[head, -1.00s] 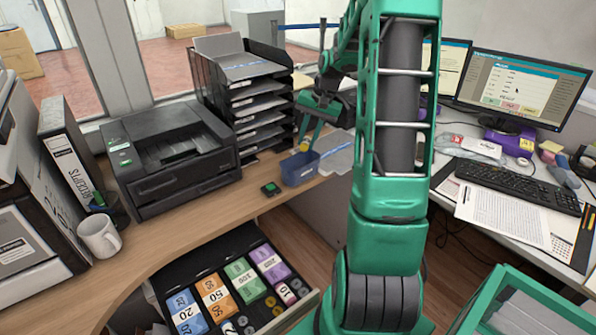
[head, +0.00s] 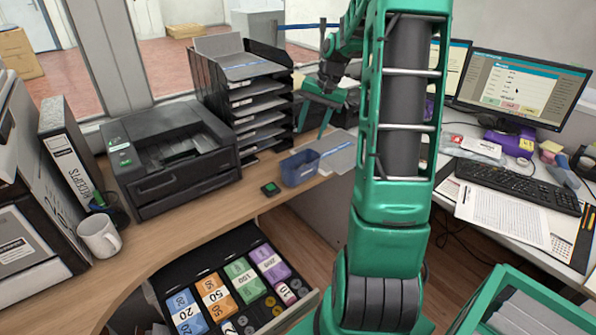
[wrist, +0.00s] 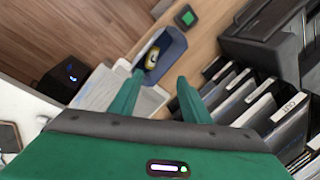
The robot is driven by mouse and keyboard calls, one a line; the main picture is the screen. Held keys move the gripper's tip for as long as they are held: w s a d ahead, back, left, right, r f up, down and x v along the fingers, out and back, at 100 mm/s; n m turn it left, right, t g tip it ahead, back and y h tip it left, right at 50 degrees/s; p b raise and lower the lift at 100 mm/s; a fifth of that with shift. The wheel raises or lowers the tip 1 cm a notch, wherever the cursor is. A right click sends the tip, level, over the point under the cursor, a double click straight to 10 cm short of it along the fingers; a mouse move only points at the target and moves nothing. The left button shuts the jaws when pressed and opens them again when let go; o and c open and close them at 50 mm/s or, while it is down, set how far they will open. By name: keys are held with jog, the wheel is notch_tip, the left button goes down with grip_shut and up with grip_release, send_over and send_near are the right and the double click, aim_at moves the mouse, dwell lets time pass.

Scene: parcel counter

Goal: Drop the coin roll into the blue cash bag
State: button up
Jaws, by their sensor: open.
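The blue cash bag (head: 300,170) stands open on the wooden counter, right of the small dark device; it also shows in the wrist view (wrist: 176,45). The coin roll (wrist: 152,57), with a yellowish end, is inside the bag's opening in the wrist view. In the head view the bag's wall hides it. My gripper (head: 313,128) is above the bag in the head view. Its two green fingers (wrist: 160,80) are spread apart and empty in the wrist view, apart from the roll.
An open cash drawer (head: 180,280) holds banded notes and several coin rolls below the counter. A black tray stack (head: 193,85) and a printer (head: 150,190) stand left of the bag. Papers (head: 337,158) lie right of it. A small dark device (head: 270,188) sits in front.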

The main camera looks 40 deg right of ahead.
jog(key=v, duration=0.6)
jog(key=shift+r, duration=0.15)
jog(key=s+a+f+n, duration=0.1)
jog(key=s+a, duration=0.5)
jog(key=s, duration=0.3)
jog(key=s+a+f+n+g+h, duration=0.1)
jog(key=s+a+n, duration=0.1)
jog(key=s+a, duration=0.5)
jog(key=s+a+f+n+g, duration=0.1)
jog(key=s+a, duration=0.5)
jog(key=s, duration=0.6)
jog(key=shift+s+a+f+n+h, duration=0.3)
jog(key=shift+s+a+f, duration=0.05)
jog(key=shift+f, duration=0.1)
